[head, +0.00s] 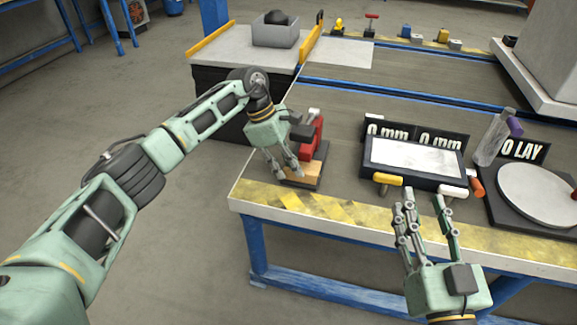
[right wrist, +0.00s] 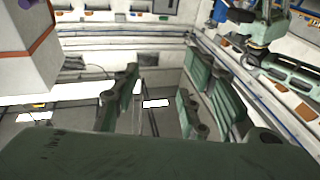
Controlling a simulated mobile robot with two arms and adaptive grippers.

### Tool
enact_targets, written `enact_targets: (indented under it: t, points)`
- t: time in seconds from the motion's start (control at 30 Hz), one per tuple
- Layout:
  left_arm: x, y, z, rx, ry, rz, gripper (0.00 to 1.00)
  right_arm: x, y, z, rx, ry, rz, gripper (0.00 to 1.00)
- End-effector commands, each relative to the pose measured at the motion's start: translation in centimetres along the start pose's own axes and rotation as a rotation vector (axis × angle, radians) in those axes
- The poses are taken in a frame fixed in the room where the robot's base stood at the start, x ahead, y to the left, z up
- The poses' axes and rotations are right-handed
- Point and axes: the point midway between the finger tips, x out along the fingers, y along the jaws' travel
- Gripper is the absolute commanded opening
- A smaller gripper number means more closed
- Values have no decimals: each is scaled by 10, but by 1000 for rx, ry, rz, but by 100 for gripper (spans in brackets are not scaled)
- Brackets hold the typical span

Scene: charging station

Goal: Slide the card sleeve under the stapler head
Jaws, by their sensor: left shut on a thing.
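The stapler (head: 309,135) is red with a dark base and stands near the left front corner of the table. A tan card sleeve (head: 303,173) lies at the front of the stapler's dark base, below the red head. My left gripper (head: 289,172) is shut on the card sleeve at its left end. The far end of the sleeve and the gap under the head are partly hidden by the gripper.
A dark device with a white panel (head: 415,158) and yellow and white handles stands right of the stapler. A round white plate (head: 540,190) and a bottle (head: 491,140) are further right. The striped front edge (head: 310,207) of the table is clear.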

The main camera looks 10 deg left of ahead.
Motion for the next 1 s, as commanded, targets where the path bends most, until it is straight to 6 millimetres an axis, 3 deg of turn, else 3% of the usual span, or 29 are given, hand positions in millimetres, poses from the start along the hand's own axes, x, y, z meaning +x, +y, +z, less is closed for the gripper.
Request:
enact_targets:
  t: [0.53,0.57,0.8,1.0]
  points:
    - [1,2,0,1,0,0,0,0,-2,-13,2,68,-4,40]
    - [1,2,0,1,0,0,13,0,-2,-14,2,69,-4,40]
    - [0,2,0,1,0,0,34,0,-2,-13,2,68,-4,40]
    - [0,2,0,1,0,0,34,0,-2,-13,2,67,-4,40]
